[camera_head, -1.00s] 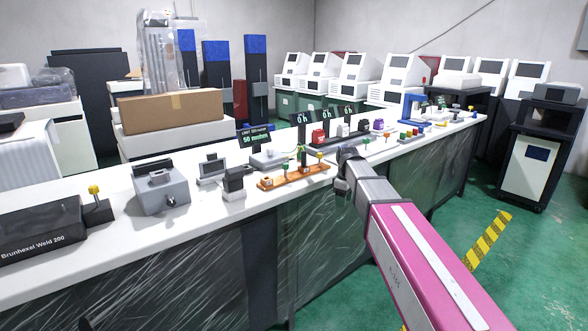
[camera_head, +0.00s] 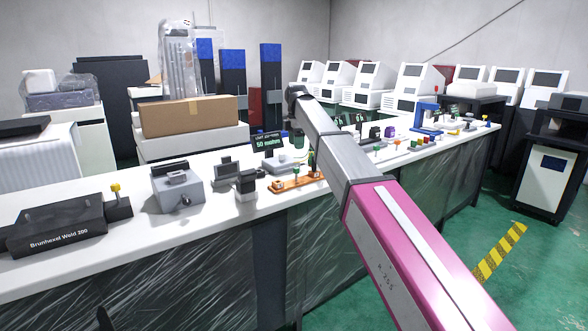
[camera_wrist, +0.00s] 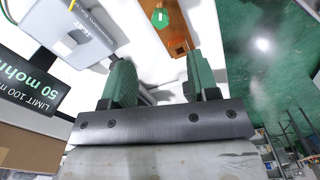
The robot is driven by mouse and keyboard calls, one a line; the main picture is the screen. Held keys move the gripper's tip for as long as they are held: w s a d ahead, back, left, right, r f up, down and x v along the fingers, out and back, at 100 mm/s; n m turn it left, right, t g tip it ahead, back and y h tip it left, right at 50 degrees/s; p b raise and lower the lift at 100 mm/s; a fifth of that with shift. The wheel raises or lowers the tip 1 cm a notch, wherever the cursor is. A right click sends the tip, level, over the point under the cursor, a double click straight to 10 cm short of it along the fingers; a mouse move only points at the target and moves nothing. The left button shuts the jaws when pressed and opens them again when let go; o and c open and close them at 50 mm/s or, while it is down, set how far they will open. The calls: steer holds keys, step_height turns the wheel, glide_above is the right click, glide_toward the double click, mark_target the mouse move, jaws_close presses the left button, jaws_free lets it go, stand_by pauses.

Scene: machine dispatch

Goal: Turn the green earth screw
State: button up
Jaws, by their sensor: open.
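The green earth screw appears to be the green hexagonal head (camera_wrist: 160,17) on an orange-brown board (camera_wrist: 171,38), near the top edge of the wrist view. In the head view a small green knob (camera_head: 296,170) stands on the same kind of board (camera_head: 297,184), near the bench's front edge. My gripper (camera_wrist: 158,62) is open and empty, with its two green fingers apart. The green head lies beyond the fingertips, roughly in line with the gap between them, not between the fingers. In the head view my forearm hides the board's right side, and the fingers are not clear.
A display reading 50 mohm (camera_head: 268,143) stands behind the board; it also shows in the wrist view (camera_wrist: 32,78). A pale meter box (camera_wrist: 75,30) is close to the left finger. A grey machine (camera_head: 177,188) is further left. Several small fixtures fill the bench's right part.

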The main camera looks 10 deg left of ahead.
mark_target(296, 168)
step_height(296, 168, down, 11)
steer(key=shift+r, duration=0.15)
stand_by(0.4)
steer(key=c, duration=0.9)
